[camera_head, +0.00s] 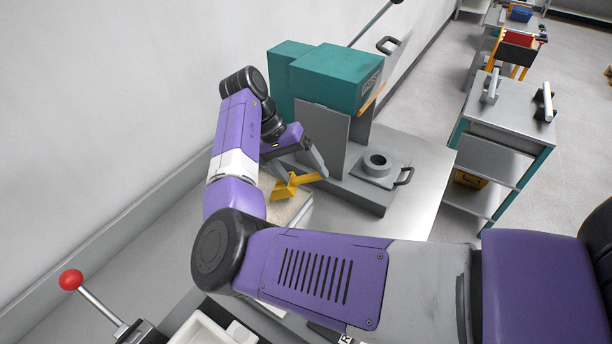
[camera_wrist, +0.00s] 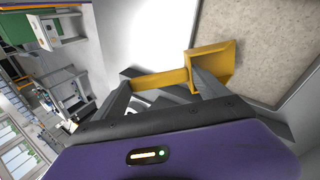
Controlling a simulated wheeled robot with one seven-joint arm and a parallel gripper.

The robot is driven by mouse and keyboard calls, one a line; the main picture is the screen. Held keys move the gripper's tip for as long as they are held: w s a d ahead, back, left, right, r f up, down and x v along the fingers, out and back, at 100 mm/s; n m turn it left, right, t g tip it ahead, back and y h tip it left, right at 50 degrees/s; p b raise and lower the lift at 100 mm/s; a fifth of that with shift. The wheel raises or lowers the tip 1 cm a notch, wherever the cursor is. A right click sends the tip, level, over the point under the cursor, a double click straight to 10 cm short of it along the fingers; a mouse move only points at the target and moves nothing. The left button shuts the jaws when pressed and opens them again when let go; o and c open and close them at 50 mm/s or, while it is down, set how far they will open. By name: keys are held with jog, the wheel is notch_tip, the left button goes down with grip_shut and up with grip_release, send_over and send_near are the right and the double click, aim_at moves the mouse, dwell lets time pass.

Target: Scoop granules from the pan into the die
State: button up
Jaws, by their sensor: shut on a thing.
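My gripper (camera_head: 304,172) is shut on a yellow scoop (camera_head: 285,189). In the wrist view, my gripper (camera_wrist: 163,84) holds the scoop by its handle, with its square head (camera_wrist: 222,58) at the right. The pan (camera_head: 302,213) holds pale, speckled granules (camera_head: 284,211), which also fill the upper right of the wrist view (camera_wrist: 270,35). The scoop's head overlaps the near edge of the granules; I cannot tell if it touches them or what it contains. The die (camera_head: 377,160), a grey ring on a square plate, is to the right of my gripper, apart from it.
A teal-topped machine (camera_head: 340,75) with an upright grey plate (camera_head: 322,137) stands behind the scoop, close to my wrist. A red-knobbed lever (camera_head: 71,279) and white tray (camera_head: 205,330) are at the lower left.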

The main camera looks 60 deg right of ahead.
aim_at(291, 186)
jog(key=shift+w+a+f+b, duration=0.1)
jog(key=shift+w+f+b, duration=0.15)
jog(key=shift+f+b, duration=0.55)
jog(key=shift+w+a+f+b, duration=0.15)
jog(key=shift+w+f+b, duration=0.1)
jog(key=shift+f+b, duration=0.5)
jog(key=shift+w+a+f+b, duration=0.1)
jog(key=shift+w+f+b, duration=0.15)
jog(key=shift+f+b, duration=0.55)
jog(key=shift+w+a+f+t+b, duration=0.2)
jog(key=shift+w+f+b, duration=0.1)
jog(key=shift+w+b, duration=0.3)
jog(key=shift+w+a+f+t+b, duration=0.2)
jog(key=shift+w+f+b, duration=0.15)
jog(key=shift+b, duration=0.3)
jog(key=shift+r+t+y+p, duration=0.3)
jog(key=shift+t+p, duration=0.1)
jog(key=shift+p, duration=0.25)
jog(key=shift+s+d+f+t+y+p, duration=0.15)
jog(key=shift+t+y+p, duration=0.25)
jog(key=shift+t+p, duration=0.65)
jog(key=shift+s, duration=0.1)
jog(key=shift+s+d+r+t+y+p, duration=0.25)
jog(key=shift+s+r+t+p, duration=0.3)
jog(key=shift+r+p, duration=0.4)
jog(key=shift+s+d+r+t+y+p, duration=0.25)
jog(key=shift+s+r+t+p, duration=0.35)
jog(key=shift+p, duration=0.55)
